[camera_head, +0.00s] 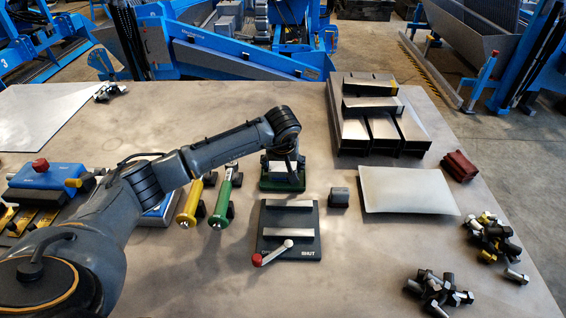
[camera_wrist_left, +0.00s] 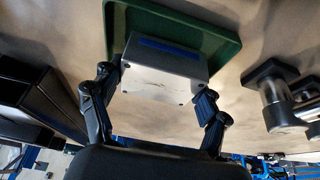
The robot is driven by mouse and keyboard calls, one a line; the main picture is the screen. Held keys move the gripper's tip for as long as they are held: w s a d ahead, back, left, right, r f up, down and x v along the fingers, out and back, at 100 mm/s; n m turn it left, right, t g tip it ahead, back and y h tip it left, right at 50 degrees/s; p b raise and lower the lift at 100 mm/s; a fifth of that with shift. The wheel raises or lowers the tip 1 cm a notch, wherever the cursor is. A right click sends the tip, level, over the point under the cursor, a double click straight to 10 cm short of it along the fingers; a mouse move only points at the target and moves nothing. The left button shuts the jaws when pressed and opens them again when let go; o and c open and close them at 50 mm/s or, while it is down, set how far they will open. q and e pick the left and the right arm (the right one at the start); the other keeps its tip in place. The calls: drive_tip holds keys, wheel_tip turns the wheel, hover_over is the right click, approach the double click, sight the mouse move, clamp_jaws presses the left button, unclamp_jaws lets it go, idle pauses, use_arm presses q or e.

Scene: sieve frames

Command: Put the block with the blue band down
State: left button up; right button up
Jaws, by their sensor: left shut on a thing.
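The block with the blue band (camera_wrist_left: 163,78) is a light grey block with a blue strip along one face, seen in the left wrist view. My left gripper (camera_wrist_left: 155,98) is shut on it, with one finger at each side. In the head view, my left gripper (camera_head: 283,158) points down over the green tray (camera_head: 282,186), and the arm hides part of the block. The green tray also shows behind the block in the left wrist view (camera_wrist_left: 226,52). I cannot tell whether the block touches the tray. My right gripper is in neither view.
A dark plate (camera_head: 290,229) with two metal bars and a red-knobbed lever (camera_head: 272,254) lies in front of the tray. A small dark block (camera_head: 339,197) stands to its right. Yellow (camera_head: 190,204) and green (camera_head: 222,204) handled tools lie left. A metal sheet (camera_head: 408,191) lies right.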

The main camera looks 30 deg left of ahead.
use_arm(q)
drive_tip(key=shift+f, duration=0.1)
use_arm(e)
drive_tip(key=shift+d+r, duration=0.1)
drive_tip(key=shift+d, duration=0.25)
use_arm(q)
drive_tip(key=shift+f+b, duration=0.2)
drive_tip(key=shift+b, duration=0.1)
drive_tip(key=o, duration=1.6)
drive_tip(key=shift+r, duration=0.1)
